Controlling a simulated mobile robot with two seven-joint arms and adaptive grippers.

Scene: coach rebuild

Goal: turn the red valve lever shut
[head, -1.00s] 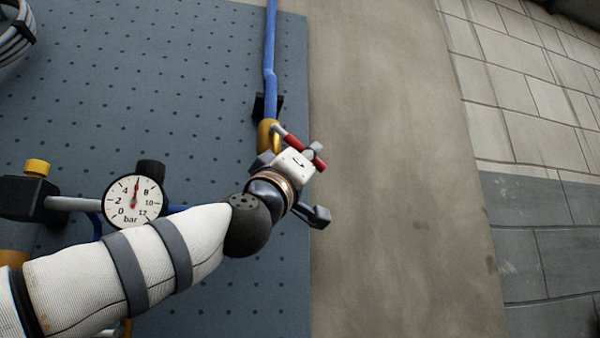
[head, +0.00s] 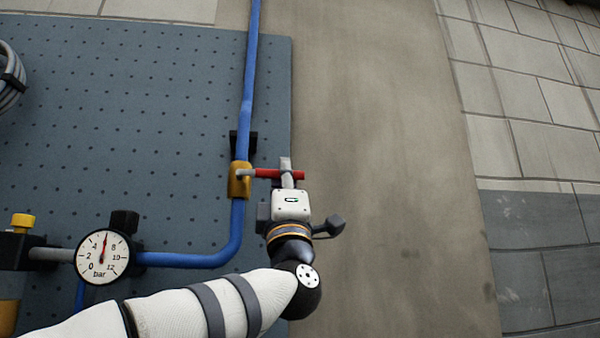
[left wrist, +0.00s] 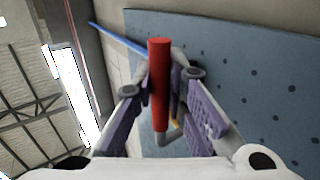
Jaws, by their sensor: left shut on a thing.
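The red valve lever (head: 266,173) points right from the brass-coloured valve body (head: 239,183) on the vertical blue pipe. It lies nearly level in the head view, roughly square across the pipe. My left gripper (head: 287,174) comes from below and is shut on the red grip near its outer part. In the left wrist view, the red grip (left wrist: 158,70) stands between the purple-padded fingers of my left gripper (left wrist: 165,88). Its grey stem bends away below the grip. The fingers hide part of the lever in the head view. My right gripper is not in view.
A pressure gauge (head: 102,257) and a yellow-capped fitting (head: 22,222) sit on the pipework at lower left. The blue pipe (head: 190,260) bends left below the valve. A dark perforated board (head: 140,130) lies behind; bare wall (head: 380,180) is clear to the right.

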